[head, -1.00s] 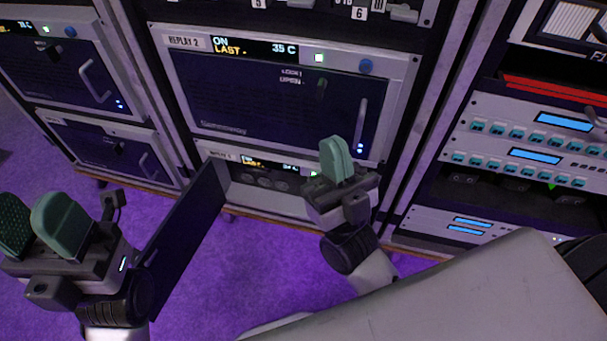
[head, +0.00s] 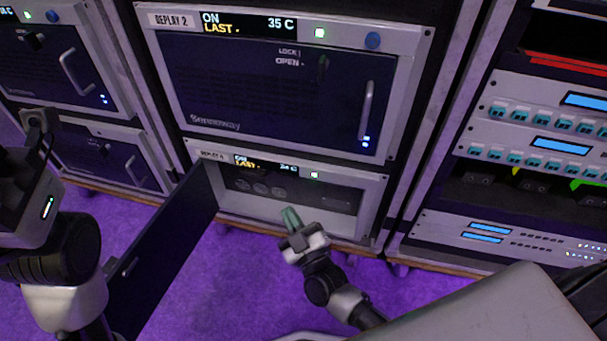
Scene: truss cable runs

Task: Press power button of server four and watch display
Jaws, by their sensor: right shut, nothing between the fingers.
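The lower server (head: 350,210) in the middle rack has its dark front door (head: 165,250) swung open to the left and down near the floor. Round fans show in the opening. My right gripper (head: 291,217) is shut and empty, its green fingertips in front of the server's lower front edge; I cannot tell whether they touch.
Above is the server labelled Replay 2 (head: 280,100), door closed, with a lit display (head: 248,24), a blue button (head: 373,40) and a handle (head: 367,110). A left rack (head: 75,70) and a right rack of patch panels (head: 530,150) flank it. Purple carpet (head: 235,265) lies in front.

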